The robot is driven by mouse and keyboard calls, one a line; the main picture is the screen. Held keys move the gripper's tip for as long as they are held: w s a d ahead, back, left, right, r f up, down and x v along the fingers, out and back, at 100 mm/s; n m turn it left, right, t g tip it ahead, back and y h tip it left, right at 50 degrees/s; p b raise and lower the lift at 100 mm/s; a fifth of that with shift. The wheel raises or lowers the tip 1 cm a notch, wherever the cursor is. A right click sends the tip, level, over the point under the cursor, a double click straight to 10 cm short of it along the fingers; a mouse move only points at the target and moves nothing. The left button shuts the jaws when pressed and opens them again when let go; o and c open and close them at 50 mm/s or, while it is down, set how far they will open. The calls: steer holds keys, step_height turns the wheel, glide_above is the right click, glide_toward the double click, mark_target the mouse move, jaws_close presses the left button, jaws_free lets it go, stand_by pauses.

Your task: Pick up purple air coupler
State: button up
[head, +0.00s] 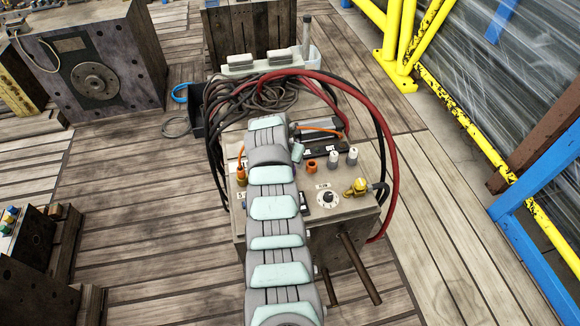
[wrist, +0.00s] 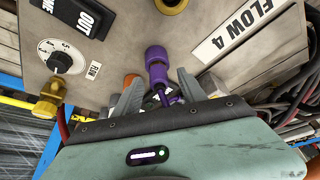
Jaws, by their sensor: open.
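The purple air coupler (wrist: 157,66) shows in the wrist view, standing out from the beige face of a mould block (wrist: 113,62). My gripper (wrist: 158,78) is open, with one grey finger on each side of the coupler's lower part. I cannot tell whether either finger touches it. The coupler's lower end is partly hidden behind the gripper body. In the head view I cannot make out the coupler or the fingers; my arm covers the middle of the block (head: 345,215).
Close by on the block are a dial (wrist: 62,58), a brass fitting (wrist: 50,98), an orange coupler (wrist: 131,79) and a FLOW 4 plate (wrist: 240,30). Red and black hoses (head: 393,150) arch around the block. Another mould (head: 95,65) stands at back left. Wooden floor (head: 130,210) is clear at left.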

steer(key=shift+f, duration=0.15)
jaws_close()
stand_by(0.4)
